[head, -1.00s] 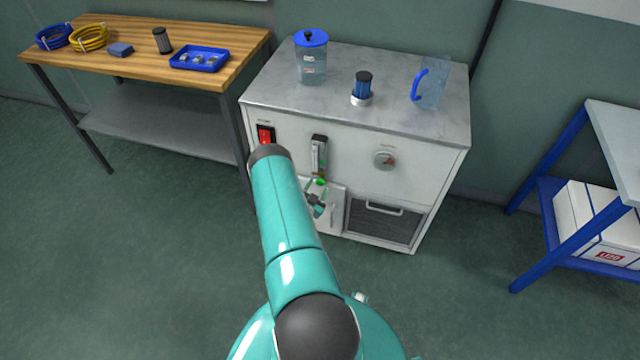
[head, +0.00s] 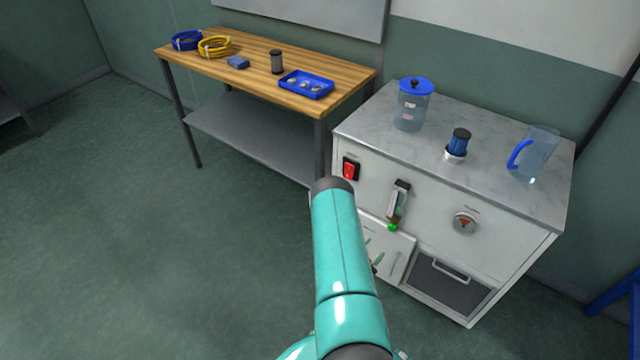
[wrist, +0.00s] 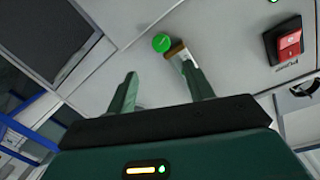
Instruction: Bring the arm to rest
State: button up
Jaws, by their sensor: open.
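My turquoise arm (head: 340,245) reaches forward from the bottom of the head view toward the white cabinet (head: 425,205). My gripper (wrist: 158,84) is open in the wrist view, its two green fingers spread with nothing seen between them. It faces the cabinet front, and a green knob (wrist: 161,42) and the flow meter (wrist: 177,52) show beyond the fingertips. I cannot tell the gap to the panel. In the head view the arm hides most of the gripper; a bit of it shows beside the arm, below the green knob (head: 393,227).
A wooden bench (head: 345,77) stands left. The floor (head: 150,250) at left is clear.

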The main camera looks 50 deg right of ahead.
jog(key=w+a+r+n+t+y, duration=0.1)
jog(key=w+r+n+t+y, duration=0.1)
jog(key=w+r, duration=0.7)
jog(key=w+a+r+n+t+y, duration=0.1)
jog(key=w+r+t+y, duration=0.2)
jog(key=w+r, duration=0.6)
jog(key=w+a+r+n+t+y, duration=0.1)
jog(key=w+a+r+n+y, duration=0.2)
jog(key=w+a+r, duration=0.4)
jog(key=w+a+r+n+t+y, duration=0.2)
jog(key=w+a+r, duration=0.3)
jog(key=a+r, duration=0.35)
jog(key=s+a+r+n+y, duration=0.3)
jog(key=s+a+r+n, duration=0.1)
jog(key=a+r, duration=0.45)
jog(key=s+a+r+n+y, duration=0.3)
jog(key=s+a+r, duration=0.2)
jog(key=a+r, duration=0.4)
jog(key=s+a+r+n+g, duration=0.2)
jog(key=s+a, duration=0.3)
jog(key=s, duration=0.5)
jog(key=s+a+r+n+g+y, duration=0.1)
jog(key=s+a+n, duration=0.3)
jog(key=s, duration=0.6)
jog(key=shift+s+a+r+n+g, duration=0.25)
jog(key=shift+a+r+n+g, duration=0.15)
jog(key=shift+a+r, duration=0.2)
